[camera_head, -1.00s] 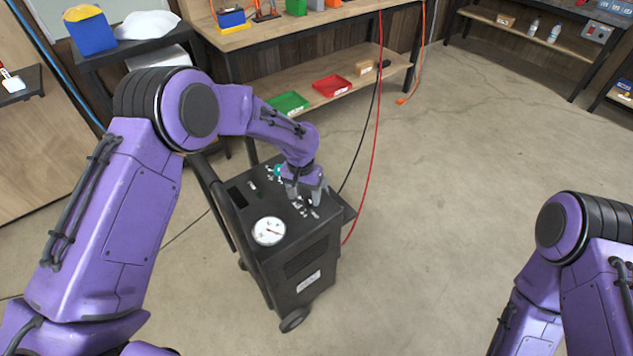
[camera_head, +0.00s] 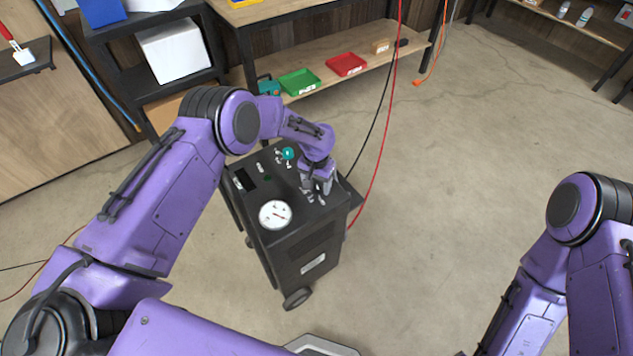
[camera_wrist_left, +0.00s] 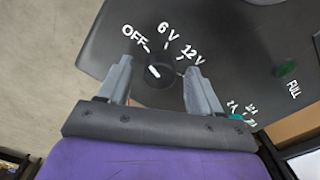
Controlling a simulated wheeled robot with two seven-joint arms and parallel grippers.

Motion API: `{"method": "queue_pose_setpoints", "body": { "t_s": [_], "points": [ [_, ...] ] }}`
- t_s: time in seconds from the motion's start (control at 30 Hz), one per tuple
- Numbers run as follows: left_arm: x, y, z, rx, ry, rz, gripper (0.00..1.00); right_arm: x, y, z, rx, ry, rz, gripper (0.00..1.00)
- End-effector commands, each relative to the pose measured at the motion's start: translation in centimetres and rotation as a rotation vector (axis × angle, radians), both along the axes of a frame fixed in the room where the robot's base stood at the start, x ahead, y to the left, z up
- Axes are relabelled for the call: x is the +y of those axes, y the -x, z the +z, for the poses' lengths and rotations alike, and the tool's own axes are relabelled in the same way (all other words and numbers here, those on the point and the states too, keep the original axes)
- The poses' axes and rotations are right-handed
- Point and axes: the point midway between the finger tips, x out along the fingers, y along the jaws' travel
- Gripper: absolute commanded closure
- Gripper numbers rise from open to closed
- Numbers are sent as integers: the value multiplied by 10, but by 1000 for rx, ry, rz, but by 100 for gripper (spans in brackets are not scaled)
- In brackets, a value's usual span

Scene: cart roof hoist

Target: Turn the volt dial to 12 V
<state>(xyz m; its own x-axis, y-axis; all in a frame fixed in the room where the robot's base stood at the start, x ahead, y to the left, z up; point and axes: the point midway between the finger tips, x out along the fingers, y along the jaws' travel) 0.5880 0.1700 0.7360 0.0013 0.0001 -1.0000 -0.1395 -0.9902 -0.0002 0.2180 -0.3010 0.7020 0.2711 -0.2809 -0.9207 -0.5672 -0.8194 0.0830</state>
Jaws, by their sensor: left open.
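The volt dial (camera_wrist_left: 160,77) is a small dark round knob on the cart's black top. Its white mark points up and left, roughly at the OFF label (camera_wrist_left: 134,36). The 6 V label (camera_wrist_left: 168,32) and 12 V label (camera_wrist_left: 193,55) lie to the right of OFF. My left gripper (camera_head: 317,193) is at the right side of the cart top in the head view, hiding the dial there. In the left wrist view its open fingers stand on either side of the dial; I cannot tell whether they touch it. My right arm is at the right edge, its gripper out of frame.
The black wheeled cart (camera_head: 306,247) carries a white gauge (camera_head: 275,215) and a teal knob (camera_head: 288,153). A red cable (camera_head: 376,160) and a black cable hang behind it. A workbench shelf with green and red trays is at the back. The floor to the right is clear.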

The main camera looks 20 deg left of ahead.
Motion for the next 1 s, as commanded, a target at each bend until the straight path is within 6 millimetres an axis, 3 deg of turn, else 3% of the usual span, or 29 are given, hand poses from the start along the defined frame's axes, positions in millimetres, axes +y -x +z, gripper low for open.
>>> {"method": "queue_pose_setpoints", "body": {
  "t_s": [0.1,0.27,0.67,1.0],
  "points": [
    [0,0,0,0,0,1,39,0,0,0,0,0,0,43],
    [0,0,0,0,0,1,91,0,0,0,0,0,0,43],
    [0,0,-1,-1,1,-54,91,0,0,-6,0,0,0,43],
    [1,0,-2,-2,1,-304,91,0,0,-23,0,0,0,43]
  ]
}}
